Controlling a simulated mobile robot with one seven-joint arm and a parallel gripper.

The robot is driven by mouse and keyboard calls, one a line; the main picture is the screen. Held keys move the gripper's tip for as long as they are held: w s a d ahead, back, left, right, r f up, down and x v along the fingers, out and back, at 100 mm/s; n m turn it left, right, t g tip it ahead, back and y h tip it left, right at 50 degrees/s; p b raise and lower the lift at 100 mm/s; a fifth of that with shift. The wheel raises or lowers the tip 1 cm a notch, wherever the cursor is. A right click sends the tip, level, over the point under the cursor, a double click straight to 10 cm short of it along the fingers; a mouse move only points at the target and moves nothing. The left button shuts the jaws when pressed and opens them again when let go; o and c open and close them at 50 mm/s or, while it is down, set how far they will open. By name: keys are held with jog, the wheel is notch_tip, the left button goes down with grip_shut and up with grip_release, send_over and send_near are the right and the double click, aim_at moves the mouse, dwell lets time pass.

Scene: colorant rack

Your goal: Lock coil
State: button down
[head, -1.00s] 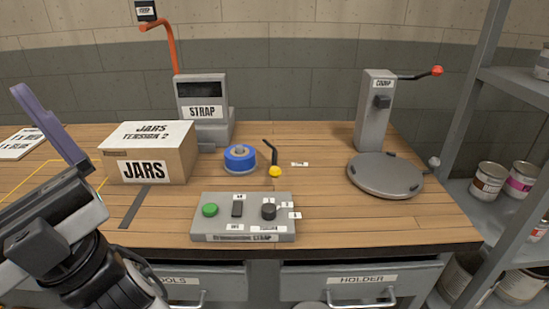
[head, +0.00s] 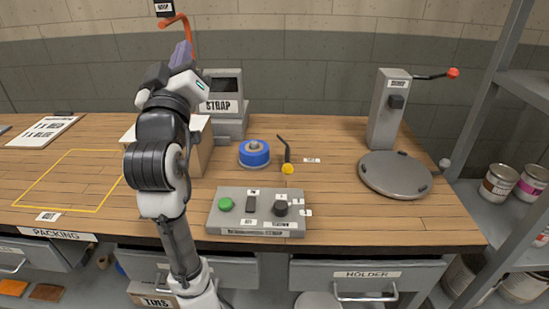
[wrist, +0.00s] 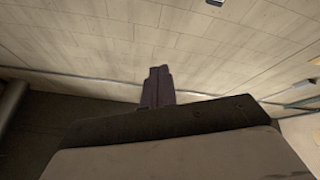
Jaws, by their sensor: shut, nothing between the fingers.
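The blue coil (head: 254,154) sits on the bench, left of the middle. Beside it on the right stands a small dark lever (head: 283,147) with a yellow base (head: 288,169), tilted up and to the left. I cannot tell from its pose whether the coil is locked. My gripper (head: 181,54) has purple fingers and is raised high, in front of the orange handle and up-left of the coil, well apart from it. Its fingers also show together in the wrist view (wrist: 157,86), shut with nothing held, facing the wall.
The strap machine (head: 223,108) with its orange handle (head: 183,30) stands behind my gripper. My arm partly hides a cardboard box (head: 201,146). A control box (head: 256,231) lies in front of the coil. A round plate (head: 394,174) and grey post (head: 387,115) stand at right.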

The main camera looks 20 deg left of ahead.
jog(key=w+d+f+m+g+h+p, duration=0.3)
jog(key=w+d+f+g+h, duration=0.4)
jog(key=f, duration=0.4)
notch_tip(320, 180, down, 9)
jog(key=s+g+h+p, duration=0.1)
jog(key=s+g, duration=0.2)
jog(key=g, duration=0.6)
jog(key=shift+d+h, duration=0.3)
jog(key=shift+d, duration=0.1)
jog(key=shift+w, duration=0.1)
jog(key=x, duration=0.9)
jog(key=shift+w+f, duration=0.25)
jog(key=shift+f, duration=0.05)
jog(key=w+d, duration=0.1)
jog(key=d+p, duration=0.1)
jog(key=shift+w+d+f, duration=0.3)
jog(key=shift+w+d, duration=0.05)
jog(key=shift+w, duration=0.05)
jog(key=shift+w+d+f, duration=0.2)
jog(key=shift+w+d, duration=0.05)
jog(key=shift+d, duration=0.1)
